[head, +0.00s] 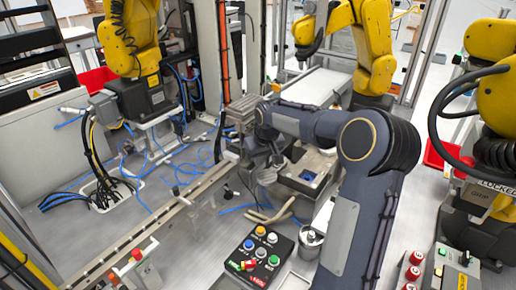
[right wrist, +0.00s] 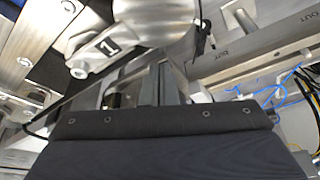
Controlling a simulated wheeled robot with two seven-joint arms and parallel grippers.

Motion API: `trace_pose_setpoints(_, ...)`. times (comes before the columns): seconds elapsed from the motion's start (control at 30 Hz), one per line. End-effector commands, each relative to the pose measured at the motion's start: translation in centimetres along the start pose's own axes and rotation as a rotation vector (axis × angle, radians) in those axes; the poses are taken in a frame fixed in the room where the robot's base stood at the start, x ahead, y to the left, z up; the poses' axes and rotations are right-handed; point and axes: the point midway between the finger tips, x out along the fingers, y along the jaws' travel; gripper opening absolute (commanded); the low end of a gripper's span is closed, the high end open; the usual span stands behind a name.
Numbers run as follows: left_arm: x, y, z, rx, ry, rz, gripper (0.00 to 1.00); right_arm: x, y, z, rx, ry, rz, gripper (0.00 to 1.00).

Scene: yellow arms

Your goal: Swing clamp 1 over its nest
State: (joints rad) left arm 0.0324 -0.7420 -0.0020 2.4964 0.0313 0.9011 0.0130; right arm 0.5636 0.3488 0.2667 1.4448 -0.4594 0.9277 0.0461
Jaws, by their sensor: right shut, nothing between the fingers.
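Clamp 1 (right wrist: 130,35) shows in the right wrist view as a silver metal arm with a black "1" label and a rounded end at its lower left. My right gripper (right wrist: 150,85) is shut and empty, its fingertips close below the clamp arm; I cannot tell whether they touch it. In the head view my right gripper (head: 272,160) is low beside the metal fixture, partly hidden by my own arm. A fixture block with a blue recess (head: 308,175) stands just right of it, perhaps a nest. Clamp 1 cannot be made out in the head view. My left gripper is not in view.
A long rail (head: 165,220) runs diagonally to the left of the fixture. Blue hoses (head: 160,155) lie loose around it. A button panel (head: 258,255) and a metal cylinder (head: 311,238) stand in front. Yellow robot arms (head: 132,40) stand around the cell.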

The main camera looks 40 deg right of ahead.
Motion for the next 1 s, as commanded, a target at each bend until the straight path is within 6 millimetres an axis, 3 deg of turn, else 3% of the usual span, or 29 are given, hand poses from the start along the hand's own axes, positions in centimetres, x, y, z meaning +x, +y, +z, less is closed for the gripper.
trace_pose_setpoints(0.2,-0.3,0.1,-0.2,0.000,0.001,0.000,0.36,-0.4,0.0,1.6,0.000,-0.001,-0.001,0.00)
trace_pose_setpoints(1.0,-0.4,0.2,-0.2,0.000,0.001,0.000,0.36,-0.6,0.1,2.1,-0.061,-0.002,-0.022,0.00)
